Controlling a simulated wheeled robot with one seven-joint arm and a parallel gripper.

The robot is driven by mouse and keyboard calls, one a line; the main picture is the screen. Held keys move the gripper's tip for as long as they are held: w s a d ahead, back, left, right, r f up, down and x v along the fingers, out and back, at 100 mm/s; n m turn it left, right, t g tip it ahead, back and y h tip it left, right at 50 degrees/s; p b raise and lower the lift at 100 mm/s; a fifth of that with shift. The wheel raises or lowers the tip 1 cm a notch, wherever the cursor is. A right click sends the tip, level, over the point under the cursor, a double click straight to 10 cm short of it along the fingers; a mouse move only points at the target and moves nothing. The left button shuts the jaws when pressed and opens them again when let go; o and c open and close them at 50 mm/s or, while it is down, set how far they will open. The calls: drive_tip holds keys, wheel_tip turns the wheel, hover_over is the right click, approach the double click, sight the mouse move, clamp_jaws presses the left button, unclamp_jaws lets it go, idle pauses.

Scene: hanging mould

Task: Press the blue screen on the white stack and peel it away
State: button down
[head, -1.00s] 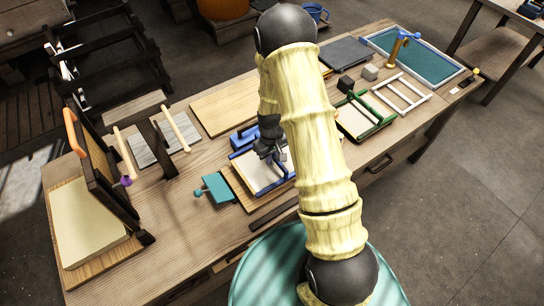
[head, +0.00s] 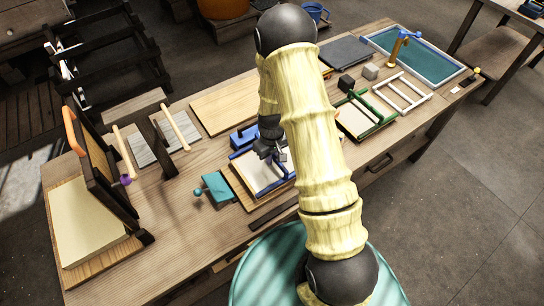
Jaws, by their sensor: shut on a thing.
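The blue screen (head: 283,182) is a blue frame around a pale sheet, lying on a wooden board (head: 237,186) near the middle of the bench. My gripper (head: 272,156) is over it, pointing down, and shut on a blue part of its frame. My arm hides the screen's right side and the exact grip. A white surface (head: 262,170) shows inside the frame; I cannot tell whether it is the stack or the screen's mesh. A thick cream-white stack (head: 85,228) sits on a board at the left.
A teal block (head: 217,189) with a knob stands just left of the screen. A tall dark frame (head: 103,165) rises at the bench's left. A green frame (head: 364,117) and a white frame (head: 402,96) lie to the right. The front left bench top is clear.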

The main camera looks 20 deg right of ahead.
drive_tip(key=shift+f+b, duration=0.3)
drive_tip(key=shift+f, duration=0.15)
idle(0.6)
drive_tip(key=shift+s+f, duration=0.1)
idle(0.9)
drive_tip(key=shift+r, duration=0.25)
drive_tip(key=shift+r+p, duration=0.35)
drive_tip(key=shift+p, duration=0.1)
drive_tip(key=shift+r+p, duration=0.45)
drive_tip(key=shift+r, duration=0.3)
drive_tip(key=shift+r+p, duration=0.45)
drive_tip(key=shift+r, duration=0.1)
drive_tip(key=shift+r+p, duration=2.1)
drive_tip(key=shift+r, duration=0.85)
